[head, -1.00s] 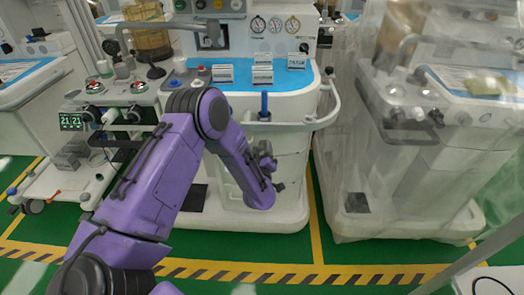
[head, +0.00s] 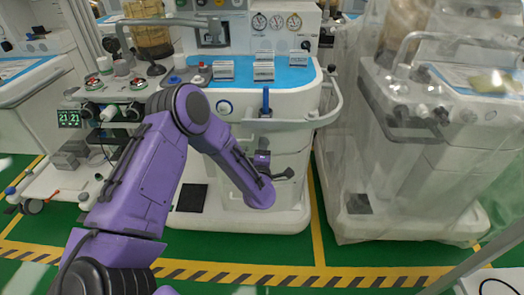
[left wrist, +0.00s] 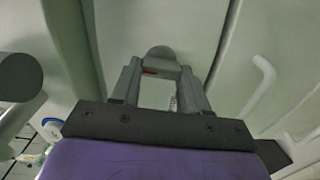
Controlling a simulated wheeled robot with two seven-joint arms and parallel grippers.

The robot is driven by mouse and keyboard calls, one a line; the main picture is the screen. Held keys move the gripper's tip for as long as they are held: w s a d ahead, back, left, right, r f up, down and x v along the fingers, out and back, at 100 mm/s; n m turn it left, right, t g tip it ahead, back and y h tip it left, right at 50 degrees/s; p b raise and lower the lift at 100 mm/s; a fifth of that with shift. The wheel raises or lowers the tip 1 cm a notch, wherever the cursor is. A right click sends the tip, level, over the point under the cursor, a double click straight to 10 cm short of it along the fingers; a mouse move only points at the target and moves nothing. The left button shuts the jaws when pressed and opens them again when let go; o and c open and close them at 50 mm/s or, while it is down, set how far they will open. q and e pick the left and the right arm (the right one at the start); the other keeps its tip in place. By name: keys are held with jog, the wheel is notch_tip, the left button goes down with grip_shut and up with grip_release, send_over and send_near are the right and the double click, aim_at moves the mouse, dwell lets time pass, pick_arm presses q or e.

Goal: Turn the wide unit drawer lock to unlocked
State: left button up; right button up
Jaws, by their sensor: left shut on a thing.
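The wide unit (head: 235,105) is the white cart in the middle of the head view, with a blue top. Its drawer lock (left wrist: 159,54) shows in the left wrist view as a rounded grey piece on the pale front. A small red mark is by it, between the fingertips. My left gripper (left wrist: 160,72) is shut on the lock, one finger on each side. In the head view my left gripper (head: 263,158) is low at the cart's front, and its fingertips and the lock are hard to make out. My right gripper is not in view.
A pale handle (left wrist: 264,75) sticks out right of the gripper in the left wrist view. A grey rail (head: 325,105) curves around the cart's front. A plastic-covered machine (head: 420,150) stands right, and a smaller trolley (head: 75,180) left. Green floor shows between them.

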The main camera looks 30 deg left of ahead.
pick_arm(q)
jog(key=shift+n, duration=0.5)
jog(key=o, duration=1.1)
jog(key=shift+c, duration=0.2)
jog(key=v, duration=1)
jog(key=shift+s, duration=0.3)
jog(key=shift+d, duration=0.1)
